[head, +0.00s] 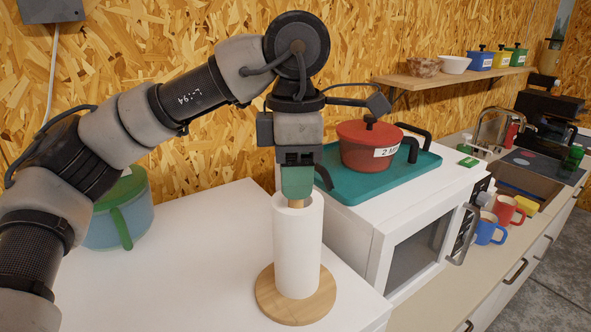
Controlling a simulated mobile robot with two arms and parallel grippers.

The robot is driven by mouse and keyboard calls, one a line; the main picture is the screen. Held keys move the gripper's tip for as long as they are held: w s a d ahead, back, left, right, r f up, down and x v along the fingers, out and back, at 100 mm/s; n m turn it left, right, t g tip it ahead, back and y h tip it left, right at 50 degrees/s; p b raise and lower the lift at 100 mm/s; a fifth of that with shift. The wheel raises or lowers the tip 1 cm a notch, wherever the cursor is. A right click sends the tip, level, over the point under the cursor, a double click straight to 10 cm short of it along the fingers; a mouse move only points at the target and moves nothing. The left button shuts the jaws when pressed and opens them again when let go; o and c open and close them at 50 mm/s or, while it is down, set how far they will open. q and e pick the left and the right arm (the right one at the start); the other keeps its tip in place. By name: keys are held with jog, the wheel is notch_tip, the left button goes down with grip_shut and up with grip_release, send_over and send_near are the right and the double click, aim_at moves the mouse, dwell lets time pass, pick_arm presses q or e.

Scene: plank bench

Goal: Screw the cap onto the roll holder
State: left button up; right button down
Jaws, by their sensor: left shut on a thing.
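The roll holder has a round wooden base (268,296) and stands upright on the white worktop with a white paper roll (298,250) around its post. My left gripper (297,190) points straight down directly above the roll. It is shut on the cap, which its green fingers mostly hide. A small piece of light wood (296,204) shows between the fingertips and the roll's top. I cannot tell whether this is the cap or the post's end, nor whether cap and post touch. My right gripper is out of view.
A white microwave (365,240) stands close at right, carrying a teal tray (350,190) with a red pot (368,147). A green-lidded pot (122,215) stands at left behind my arm. The worktop (215,240) left of the holder is clear. Mugs (505,211) and a sink lie farther right.

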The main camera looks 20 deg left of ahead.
pick_arm(q)
jog(key=shift+m, duration=1.5)
jog(key=shift+r+m+p, duration=0.1)
jog(key=shift+m+p, duration=0.5)
jog(key=shift+m, duration=0.8)
